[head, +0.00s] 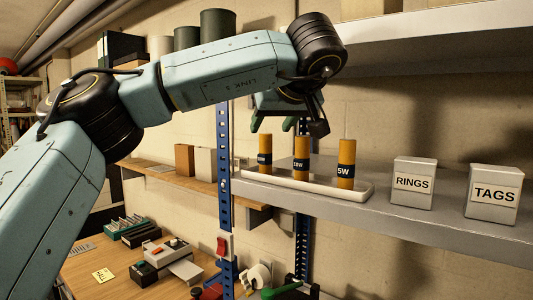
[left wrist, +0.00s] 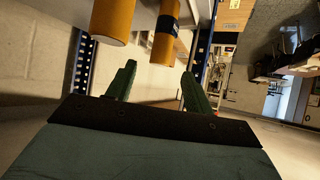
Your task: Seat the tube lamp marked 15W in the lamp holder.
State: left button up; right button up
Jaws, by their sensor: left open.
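Three orange tube lamps with dark bands stand upright on a white tray (head: 300,185) on the grey shelf. The right lamp (head: 346,152) shows "5W" on its visible side. The middle lamp (head: 301,148) has a small mark, perhaps 18W; the left lamp (head: 265,146) is too small to read. My left gripper (head: 272,123) is open and empty, above and behind the left and middle lamps. In the left wrist view two lamps show beyond the open fingers (left wrist: 155,88), apart from them. I cannot make out the lamp holder for certain. My right gripper is out of view.
White boxes marked RINGS (head: 413,183) and TAGS (head: 493,193) stand on the shelf right of the tray. A blue perforated post (head: 224,160) rises left of it.

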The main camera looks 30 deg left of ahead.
aim_at(263, 139)
pick_arm(q)
jog(key=p+x, duration=0.1)
jog(key=x, duration=0.6)
jog(key=shift+r+p, duration=0.15)
jog(key=shift+p, duration=0.15)
jog(key=shift+w+a, duration=0.2)
jog(key=shift+d, duration=0.1)
jog(key=shift+c, duration=0.4)
jog(key=c, duration=1)
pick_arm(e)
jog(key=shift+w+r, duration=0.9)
